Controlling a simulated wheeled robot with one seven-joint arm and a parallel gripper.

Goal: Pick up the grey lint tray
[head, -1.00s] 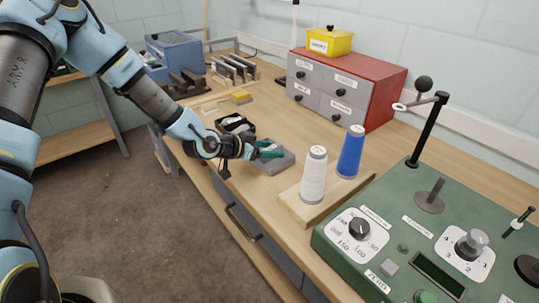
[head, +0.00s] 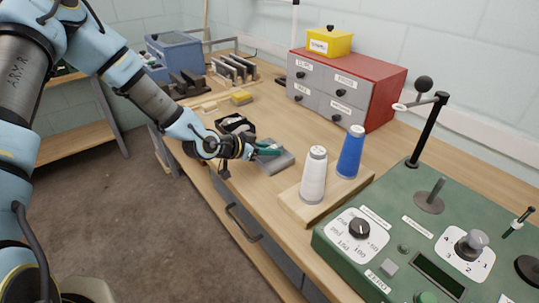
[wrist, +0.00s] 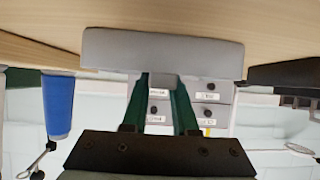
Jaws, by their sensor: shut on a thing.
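The grey lint tray (head: 279,162) is a small shallow grey box at the near edge of the workbench, left of the white spool. In the wrist view the tray (wrist: 163,53) spans the upper middle, with a small tab between my green fingers. My gripper (head: 268,151) reaches the tray from the left. My gripper (wrist: 162,88) is shut on the tray's tab in the wrist view. I cannot tell whether the tray's underside touches the bench. The tray's near left part is partly hidden by my gripper in the head view.
A white spool (head: 313,176) and a blue spool (head: 350,153) stand on a wooden base (head: 300,208) to the right. A black open container (head: 235,124) lies just behind my wrist. A green control panel (head: 335,240) fills the right front. Bare bench lies behind the tray.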

